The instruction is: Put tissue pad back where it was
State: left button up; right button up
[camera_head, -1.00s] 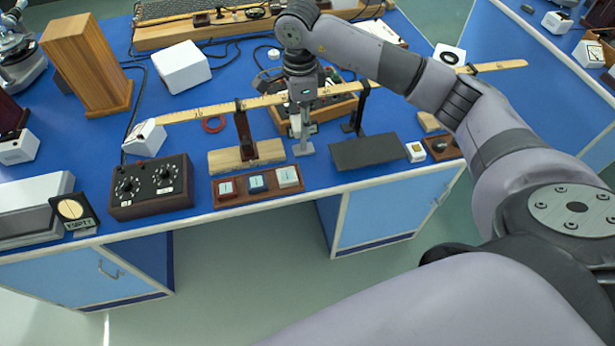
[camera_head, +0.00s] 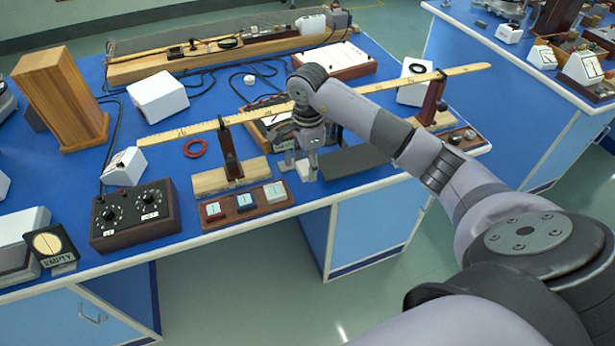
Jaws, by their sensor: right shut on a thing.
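My right gripper (camera_head: 299,167) points down over the blue bench, at the left end of a dark flat plate (camera_head: 352,160) and right of a wooden block with a dark upright post (camera_head: 230,158). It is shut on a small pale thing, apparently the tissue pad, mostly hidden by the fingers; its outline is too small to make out. I cannot tell whether it touches the bench. A wooden tray (camera_head: 229,215) with red, blue and pale square blocks stands at the front edge, left of and nearer than the gripper. My left gripper is not in view.
A long wooden rule (camera_head: 378,86) crosses the bench on posts behind the gripper. A black dial box (camera_head: 135,216), a red ring (camera_head: 193,148), a white box (camera_head: 157,97) and a tall wooden block (camera_head: 62,97) stand at the left. Blue bench shows between them.

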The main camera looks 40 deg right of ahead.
aim_at(307, 188)
jog(key=shift+f, duration=0.85)
notch_tip(307, 188, down, 4)
jog(key=shift+f+p, duration=0.1)
jog(key=shift+p, duration=0.25)
jog(key=shift+f, duration=0.1)
jog(key=shift+f, duration=0.1)
jog(key=o, duration=0.6)
jog(key=shift+f, duration=0.1)
jog(key=o, duration=0.5)
